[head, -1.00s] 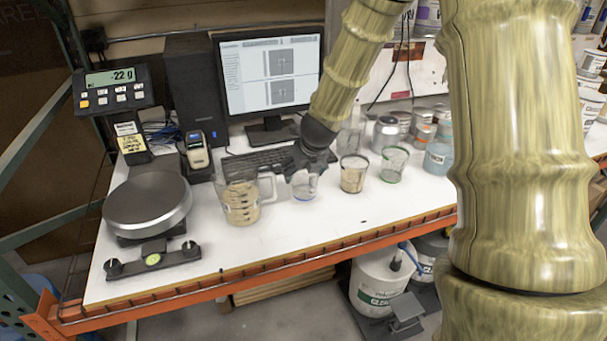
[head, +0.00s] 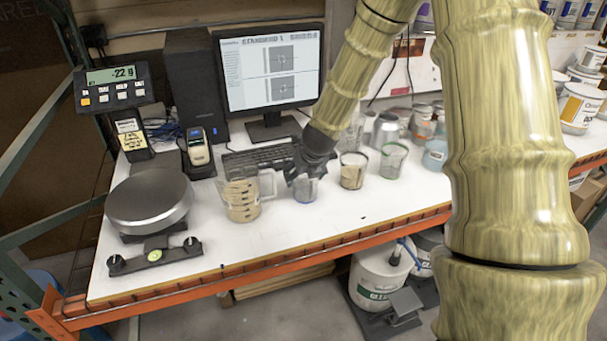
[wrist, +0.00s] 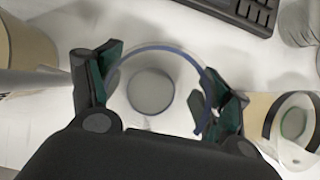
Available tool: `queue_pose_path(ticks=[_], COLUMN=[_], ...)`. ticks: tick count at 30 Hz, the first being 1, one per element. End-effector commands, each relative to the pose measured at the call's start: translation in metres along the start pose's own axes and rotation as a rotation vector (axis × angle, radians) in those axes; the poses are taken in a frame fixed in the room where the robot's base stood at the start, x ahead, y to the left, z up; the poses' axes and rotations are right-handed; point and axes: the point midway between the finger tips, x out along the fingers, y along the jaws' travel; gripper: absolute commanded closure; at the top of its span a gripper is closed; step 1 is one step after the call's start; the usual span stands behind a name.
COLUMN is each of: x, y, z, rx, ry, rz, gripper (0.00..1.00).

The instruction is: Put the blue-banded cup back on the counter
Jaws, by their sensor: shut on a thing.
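The blue-banded cup (head: 306,190) is a small clear cup with a blue ring. It is at the counter between the measuring jug and a tan-filled cup. My gripper (head: 305,174) is above and around it, with the fingers shut on its sides. In the wrist view the blue rim (wrist: 155,47) curves between the two fingers of my gripper (wrist: 160,92), and the round base shows through the cup. The white counter (head: 290,232) is beneath it. I cannot tell whether the cup's base touches the counter.
The measuring jug (head: 240,198) stands close on the left. The tan-filled cup (head: 353,171) and a green-rimmed cup (head: 392,161) stand to the right. The keyboard (head: 258,158) lies behind.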

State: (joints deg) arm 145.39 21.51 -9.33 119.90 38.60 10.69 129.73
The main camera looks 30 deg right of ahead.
Motion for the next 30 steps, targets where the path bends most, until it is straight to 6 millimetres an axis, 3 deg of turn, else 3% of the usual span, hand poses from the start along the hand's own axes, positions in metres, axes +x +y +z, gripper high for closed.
queue_pose_path(ticks=[1, 4, 19, 30], x=[0.000, 0.000, -0.004, -0.045], y=[0.000, 0.000, 0.000, 0.000], z=[0.000, 0.000, 0.001, 0.002], rx=[0.000, 0.000, -0.001, -0.002], ry=[0.000, 0.000, -0.001, -0.003], rz=[0.000, 0.000, 0.000, -0.002], gripper=[0.18, 0.00, 0.00, 0.00])
